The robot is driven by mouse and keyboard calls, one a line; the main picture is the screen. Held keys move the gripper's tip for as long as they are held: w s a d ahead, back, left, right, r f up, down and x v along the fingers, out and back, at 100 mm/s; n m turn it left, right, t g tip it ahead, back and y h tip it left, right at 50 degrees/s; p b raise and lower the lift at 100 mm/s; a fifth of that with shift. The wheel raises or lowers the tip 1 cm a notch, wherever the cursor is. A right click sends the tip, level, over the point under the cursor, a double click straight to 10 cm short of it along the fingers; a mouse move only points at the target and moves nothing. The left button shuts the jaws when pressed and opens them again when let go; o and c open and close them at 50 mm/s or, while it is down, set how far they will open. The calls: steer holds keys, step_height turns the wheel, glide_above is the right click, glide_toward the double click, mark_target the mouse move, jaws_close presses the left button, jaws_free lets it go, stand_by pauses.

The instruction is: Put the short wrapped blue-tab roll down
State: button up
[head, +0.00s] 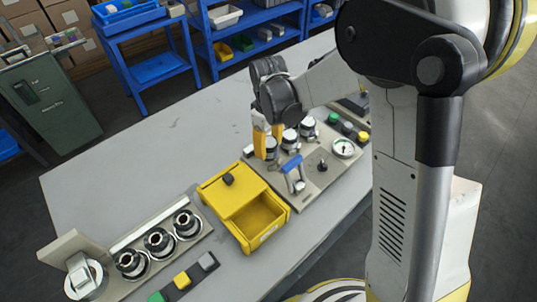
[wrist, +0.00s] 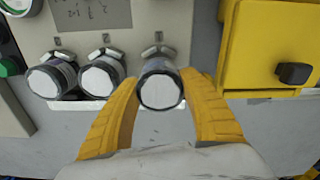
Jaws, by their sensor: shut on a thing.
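My gripper (head: 266,142) is shut on a short roll with a pale round end (wrist: 160,92) and a dark side; it also shows in the head view (head: 271,148). In the wrist view the yellow fingers (wrist: 163,105) flank it left and right. The held roll is in line with two similar rolls, one beside it (wrist: 102,76) and one farther left (wrist: 50,80), at the edge of the grey panel (head: 318,188). A small metal piece shows just behind each roll. I see no blue tab on the held roll, and cannot tell whether it touches the panel.
The panel carries a blue-handled lever (head: 292,170), a black knob (head: 322,165) and a gauge (head: 343,148). A yellow box (head: 228,192) with an open compartment stands close by. A fixture with three dark-and-silver cylinders (head: 158,241) is at lower left.

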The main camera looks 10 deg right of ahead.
mark_target(269, 153)
steer(key=shift+f+b, duration=0.45)
steer(key=shift+f, duration=1)
steer(key=shift+f, duration=0.15)
steer(key=o, duration=1.3)
steer(key=shift+c, duration=0.2)
